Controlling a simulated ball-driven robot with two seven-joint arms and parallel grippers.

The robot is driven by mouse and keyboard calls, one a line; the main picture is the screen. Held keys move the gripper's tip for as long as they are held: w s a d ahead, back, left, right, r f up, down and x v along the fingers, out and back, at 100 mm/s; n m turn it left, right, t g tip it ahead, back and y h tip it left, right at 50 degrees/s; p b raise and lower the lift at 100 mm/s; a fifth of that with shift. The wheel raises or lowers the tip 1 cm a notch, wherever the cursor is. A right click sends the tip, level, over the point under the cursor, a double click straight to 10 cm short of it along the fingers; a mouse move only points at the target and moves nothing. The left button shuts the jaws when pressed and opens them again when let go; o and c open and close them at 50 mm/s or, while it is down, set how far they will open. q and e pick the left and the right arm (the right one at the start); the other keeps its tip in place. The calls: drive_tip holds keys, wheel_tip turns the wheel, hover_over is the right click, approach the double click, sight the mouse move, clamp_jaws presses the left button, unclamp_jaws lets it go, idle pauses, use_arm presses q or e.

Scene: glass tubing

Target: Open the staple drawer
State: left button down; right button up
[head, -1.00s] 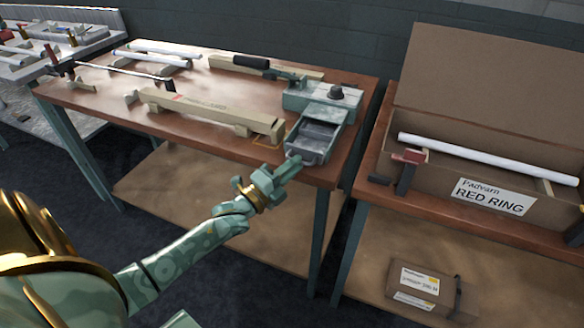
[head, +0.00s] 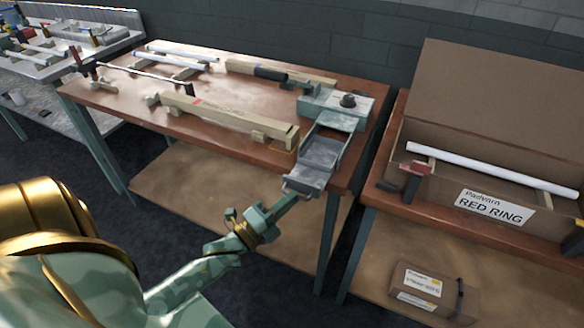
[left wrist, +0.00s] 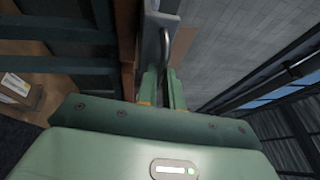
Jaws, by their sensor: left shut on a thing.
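The staple drawer (head: 312,167) is a grey metal tray, pulled well out of the green-grey staple box (head: 335,108) at the right end of the wooden table. Its front end hangs past the table's front edge. My left gripper (head: 296,194) is shut on the handle at the drawer's front. In the left wrist view, the two green fingers (left wrist: 162,88) close around the curved handle (left wrist: 165,45), and the grey drawer front (left wrist: 152,30) rises beyond them. The drawer's inside looks empty in the head view. My right gripper is not in view.
A long beige holder (head: 225,118) lies left of the box, and a dark-gripped tool (head: 270,73) lies behind. A small parcel (head: 433,285) sits on the shelf below. The floor before the table is clear.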

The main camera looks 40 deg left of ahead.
use_arm(q)
drive_tip(key=shift+f, duration=0.1)
drive_tip(key=c, duration=1.8)
unclamp_jaws()
drive_tip(key=v, duration=1.6)
drive_tip(key=shift+s, duration=0.2)
